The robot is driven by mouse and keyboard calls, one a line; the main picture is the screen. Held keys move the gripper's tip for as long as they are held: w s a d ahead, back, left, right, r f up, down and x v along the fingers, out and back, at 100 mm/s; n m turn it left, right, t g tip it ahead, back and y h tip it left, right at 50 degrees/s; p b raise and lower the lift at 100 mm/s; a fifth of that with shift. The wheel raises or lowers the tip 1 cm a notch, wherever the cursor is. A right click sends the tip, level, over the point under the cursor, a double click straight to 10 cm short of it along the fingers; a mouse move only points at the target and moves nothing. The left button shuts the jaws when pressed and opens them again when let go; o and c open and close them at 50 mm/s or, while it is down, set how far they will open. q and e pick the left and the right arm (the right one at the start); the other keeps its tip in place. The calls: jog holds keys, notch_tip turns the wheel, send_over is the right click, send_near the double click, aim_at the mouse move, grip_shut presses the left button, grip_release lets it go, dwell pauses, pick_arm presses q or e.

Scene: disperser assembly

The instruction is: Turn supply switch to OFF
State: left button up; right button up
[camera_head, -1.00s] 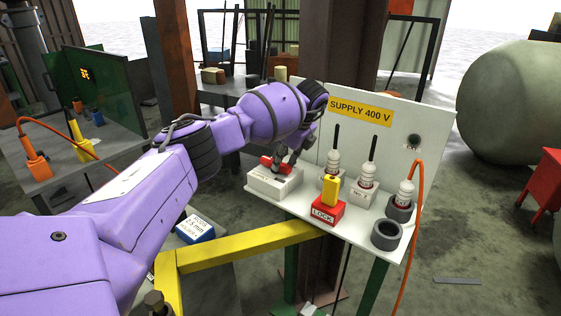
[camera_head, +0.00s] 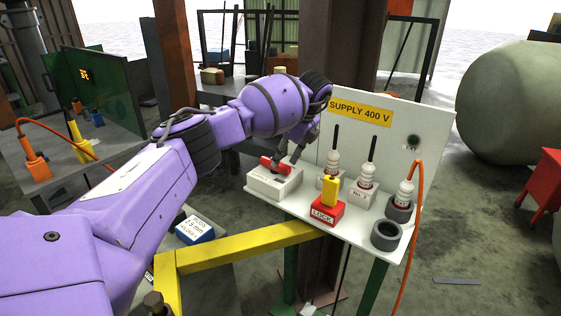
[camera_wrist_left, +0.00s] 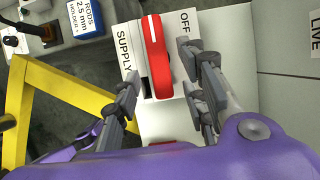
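The supply switch has a white box base (camera_head: 262,186) and a red handle (camera_head: 270,163), on the left end of the panel shelf. In the left wrist view the red handle (camera_wrist_left: 157,58) has a white stripe and lies lengthwise between the words SUPPLY and OFF on the white base (camera_wrist_left: 180,22). My left gripper (camera_head: 293,156) is just right of and above the handle in the head view. In the wrist view its fingers (camera_wrist_left: 157,72) are spread, one on each side of the handle's near end; I cannot tell whether either touches it. My right gripper is out of view.
A red LOCK block (camera_head: 326,213) with a yellow piece stands right of the switch. Several white connectors, a grey ring (camera_head: 387,235) and an orange cable (camera_head: 411,235) are further right. The white SUPPLY 400 V panel (camera_head: 425,120) rises behind. A yellow bar (camera_head: 240,243) runs below.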

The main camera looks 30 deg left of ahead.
pick_arm(q)
jog(key=v, duration=0.9)
jog(key=shift+r, duration=0.2)
jog(key=shift+d, duration=0.1)
